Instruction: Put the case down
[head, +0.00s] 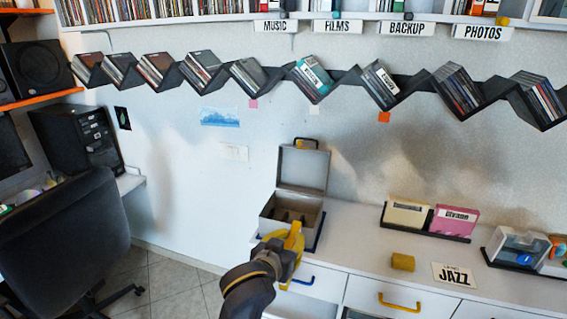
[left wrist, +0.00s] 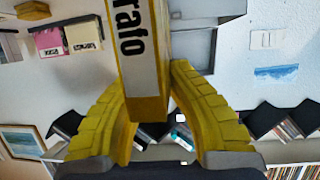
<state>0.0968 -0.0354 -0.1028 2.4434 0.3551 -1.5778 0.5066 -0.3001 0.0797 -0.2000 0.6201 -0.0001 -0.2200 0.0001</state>
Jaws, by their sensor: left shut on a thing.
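My left gripper (head: 288,242) is over the front of the counter, just before the open grey box (head: 312,217). In the left wrist view its two yellow fingers (left wrist: 147,80) are shut on a yellow case (left wrist: 150,108) with a white label, of which "rafo" can be read. The case stands lengthwise between the fingers, and its far end runs out of the picture. In the head view I cannot clearly tell the case from the yellow fingers. My right gripper is in neither view.
The box's lid (head: 303,168) stands raised. Right of it are a holder with a cream case (head: 407,214) and a pink case (head: 454,220), a yellow block (head: 403,262) and a JAZZ card (head: 453,274). A black zigzag shelf (head: 345,78) holds discs above. Bare counter lies between box and block.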

